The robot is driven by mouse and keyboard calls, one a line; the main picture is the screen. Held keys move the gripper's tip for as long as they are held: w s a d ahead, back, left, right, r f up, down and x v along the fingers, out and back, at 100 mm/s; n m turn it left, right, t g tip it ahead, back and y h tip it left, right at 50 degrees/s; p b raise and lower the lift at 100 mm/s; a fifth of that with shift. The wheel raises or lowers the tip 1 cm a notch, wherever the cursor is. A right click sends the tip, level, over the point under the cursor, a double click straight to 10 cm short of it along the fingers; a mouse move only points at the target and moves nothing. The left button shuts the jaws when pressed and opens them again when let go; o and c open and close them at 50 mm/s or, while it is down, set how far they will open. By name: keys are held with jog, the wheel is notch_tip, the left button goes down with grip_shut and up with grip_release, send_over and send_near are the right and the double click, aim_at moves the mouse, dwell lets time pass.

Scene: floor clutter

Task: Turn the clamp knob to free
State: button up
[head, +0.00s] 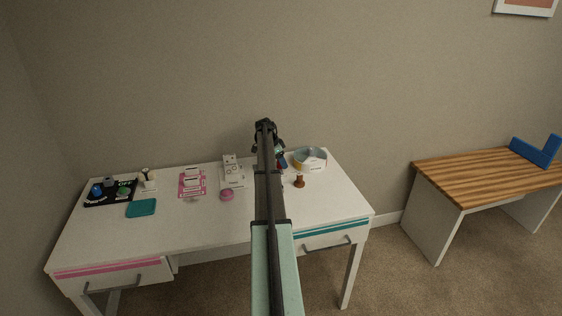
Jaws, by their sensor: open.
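A black panel (112,193) lies at the left end of the white desk. It carries a blue knob (97,190), a grey knob (109,182) and a green dial (124,191). The markings are too small to read, so I cannot tell which, if any, is the clamp knob. My gripper (266,126) is at the far end of my arm, above the back of the desk and well to the right of the panel. It is open, with nothing visible in it. My arm hides a strip of the desk and part of a dark blue and red item (282,161).
On the desk (205,228) are a teal pad (141,208), a pink card (192,182), a white stand (232,174), a pink disc (227,195), a brown spool-like piece (299,181) and a white-and-blue bin (310,159). The front of the desk is clear. A wooden-topped bench (480,172) stands right.

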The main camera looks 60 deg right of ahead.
jog(key=shift+c, duration=0.4)
jog(key=c, duration=1)
jog(key=shift+o, duration=0.2)
jog(key=shift+n, duration=0.4)
jog(key=n+t, duration=0.1)
jog(key=n, duration=0.2)
jog(key=shift+n+t+h, duration=0.3)
jog(key=shift+n+t, duration=0.1)
jog(key=n+t, duration=0.1)
jog(key=n, duration=0.4)
jog(key=shift+t, duration=0.4)
jog(key=o, duration=1)
